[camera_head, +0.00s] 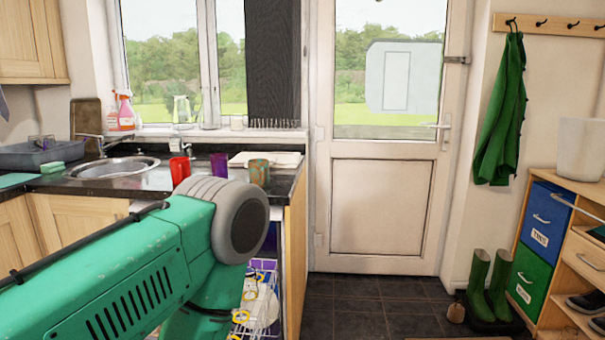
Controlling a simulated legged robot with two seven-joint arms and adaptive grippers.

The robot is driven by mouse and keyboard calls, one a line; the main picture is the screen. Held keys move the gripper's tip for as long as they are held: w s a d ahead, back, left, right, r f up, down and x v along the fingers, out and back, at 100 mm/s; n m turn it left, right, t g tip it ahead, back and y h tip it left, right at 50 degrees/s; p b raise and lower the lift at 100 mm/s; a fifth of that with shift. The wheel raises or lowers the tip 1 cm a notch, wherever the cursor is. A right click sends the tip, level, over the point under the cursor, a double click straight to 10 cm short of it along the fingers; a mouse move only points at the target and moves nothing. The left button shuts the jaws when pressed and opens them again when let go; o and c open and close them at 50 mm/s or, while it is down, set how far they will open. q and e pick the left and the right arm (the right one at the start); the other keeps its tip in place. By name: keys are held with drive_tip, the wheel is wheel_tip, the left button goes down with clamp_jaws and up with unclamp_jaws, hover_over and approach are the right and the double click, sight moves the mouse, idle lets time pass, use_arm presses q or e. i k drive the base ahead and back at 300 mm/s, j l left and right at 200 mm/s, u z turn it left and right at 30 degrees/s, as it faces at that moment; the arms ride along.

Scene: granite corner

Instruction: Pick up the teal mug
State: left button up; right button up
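Three cups or mugs stand in a row on the dark counter by the sink. The left one is a red mug (180,170), the middle one is a purple mug (219,166). The right one is a mug with mottled teal and brown tones (258,171), near the counter's right end; it is the closest to teal in view, but its exact colour is hard to tell. My green left arm comes in from the left in front of the counter, its grey joint just below the mugs. Neither gripper is in view.
A steel sink (113,166) and a grey dish tub (42,152) lie left of the mugs. A pale board (278,159) lies behind the right mug. Below the counter is an open dish rack (262,298). Green boots (489,285) stand right of the door; the dark floor (360,306) before the door is clear.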

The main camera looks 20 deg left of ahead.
sight(258, 168)
drive_tip(key=i+u, duration=0.25)
drive_tip(key=i, duration=0.25)
drive_tip(key=i+l+u, duration=0.25)
drive_tip(key=i, duration=0.25)
drive_tip(key=i+l+u, duration=0.25)
drive_tip(key=i, duration=0.2)
drive_tip(key=i+l+u, duration=0.25)
drive_tip(key=i+l, duration=0.1)
drive_tip(key=i, duration=0.1)
